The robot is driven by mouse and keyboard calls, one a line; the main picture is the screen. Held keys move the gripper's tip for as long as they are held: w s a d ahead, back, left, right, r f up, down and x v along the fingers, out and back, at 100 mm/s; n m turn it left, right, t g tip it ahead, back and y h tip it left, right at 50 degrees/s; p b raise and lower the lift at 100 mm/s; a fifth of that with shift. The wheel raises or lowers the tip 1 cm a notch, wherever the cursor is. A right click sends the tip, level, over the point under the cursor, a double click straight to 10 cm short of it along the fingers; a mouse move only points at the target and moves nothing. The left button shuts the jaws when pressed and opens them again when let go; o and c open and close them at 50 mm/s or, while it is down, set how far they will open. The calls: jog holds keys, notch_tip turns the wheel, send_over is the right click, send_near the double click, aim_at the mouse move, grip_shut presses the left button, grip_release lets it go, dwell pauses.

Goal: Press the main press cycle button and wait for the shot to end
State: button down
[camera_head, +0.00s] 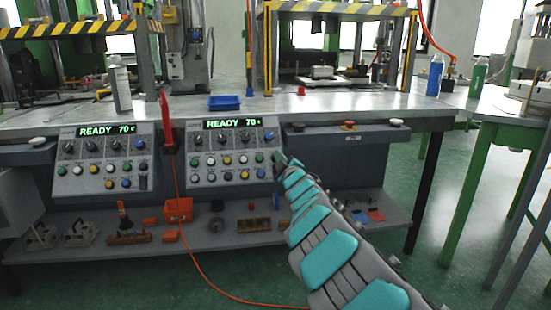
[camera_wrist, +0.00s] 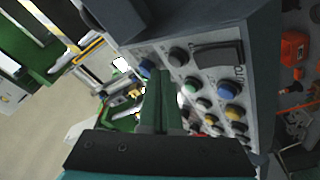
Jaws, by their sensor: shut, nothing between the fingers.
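The right control panel (camera_head: 232,178) has a lit display (camera_head: 230,123) reading "READY 70" and rows of dark knobs and coloured buttons. No label clearly marks which is the main press cycle button. My gripper (camera_head: 281,158) is at this panel's right edge, small and partly hidden by my own arm in the head view. In the wrist view my gripper (camera_wrist: 160,78) is shut and empty. Contact with any button cannot be told.
A second panel (camera_head: 105,185), also reading "READY 70", stands to the left. A red button (camera_head: 349,125) and pale buttons sit along the bench front. The lower shelf (camera_head: 240,240) holds an orange bin (camera_head: 178,209) and small parts. An orange cable hangs between the panels.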

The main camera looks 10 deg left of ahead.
jog(key=shift+f, duration=0.1)
dwell(0.3)
jog(key=shift+w+f+b, duration=0.25)
jog(key=shift+b, duration=0.2)
jog(key=shift+w, duration=0.1)
